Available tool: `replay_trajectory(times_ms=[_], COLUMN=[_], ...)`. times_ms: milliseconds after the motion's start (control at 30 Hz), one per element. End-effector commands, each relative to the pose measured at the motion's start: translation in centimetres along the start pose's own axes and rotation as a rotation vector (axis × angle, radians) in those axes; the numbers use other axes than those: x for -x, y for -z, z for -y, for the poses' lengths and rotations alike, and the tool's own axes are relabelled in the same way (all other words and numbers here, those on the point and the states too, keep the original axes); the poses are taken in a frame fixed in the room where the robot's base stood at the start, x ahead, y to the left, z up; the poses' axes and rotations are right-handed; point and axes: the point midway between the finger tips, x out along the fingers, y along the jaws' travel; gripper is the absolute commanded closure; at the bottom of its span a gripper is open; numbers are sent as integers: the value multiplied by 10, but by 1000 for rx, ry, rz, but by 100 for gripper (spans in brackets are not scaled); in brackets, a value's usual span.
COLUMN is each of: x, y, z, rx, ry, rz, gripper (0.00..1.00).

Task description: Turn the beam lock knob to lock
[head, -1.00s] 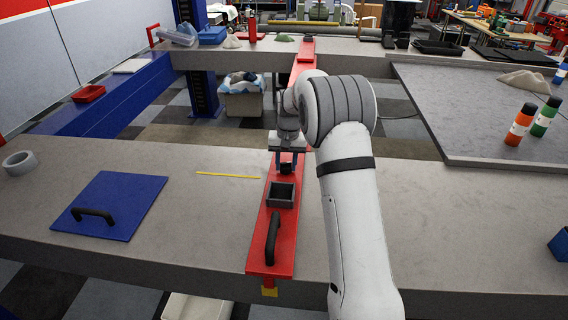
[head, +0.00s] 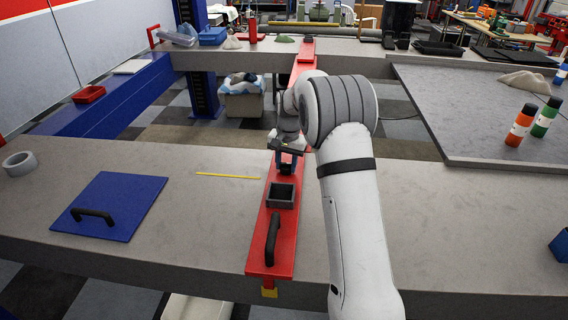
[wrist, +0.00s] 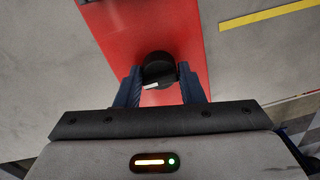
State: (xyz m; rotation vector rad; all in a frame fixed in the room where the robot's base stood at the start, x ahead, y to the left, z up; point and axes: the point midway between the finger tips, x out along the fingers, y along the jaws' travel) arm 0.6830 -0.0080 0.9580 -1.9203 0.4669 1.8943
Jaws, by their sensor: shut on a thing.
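The beam lock knob (wrist: 158,68) is a round black knob with a pale pointer mark, on the red beam (wrist: 125,30). In the head view the knob (head: 286,169) sits behind a small dark open box on the same beam (head: 284,245). My gripper (wrist: 160,80) is over the beam, with its two blue fingers shut on the sides of the knob. In the head view my gripper (head: 287,162) points down at the knob and partly hides it. Any lock markings are too small to read.
The dark box (head: 281,195) and a black handle (head: 272,240) stand on the beam nearer me. A yellow strip (head: 228,176) lies to the left, with a blue plate (head: 118,200) farther left. Orange (head: 520,125) and green bottles (head: 546,117) stand far right.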

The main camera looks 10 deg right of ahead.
Motion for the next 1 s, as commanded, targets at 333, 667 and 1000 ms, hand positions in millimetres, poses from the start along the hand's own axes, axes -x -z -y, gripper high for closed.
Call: replay_trajectory(times_ms=[333, 667, 1000], x=[2, 7, 61], y=[1, 1, 3], z=[1, 0, 1], rx=[0, 0, 0], ry=[3, 3, 4], rz=[-4, -3, -5], gripper=[45, 45, 45])
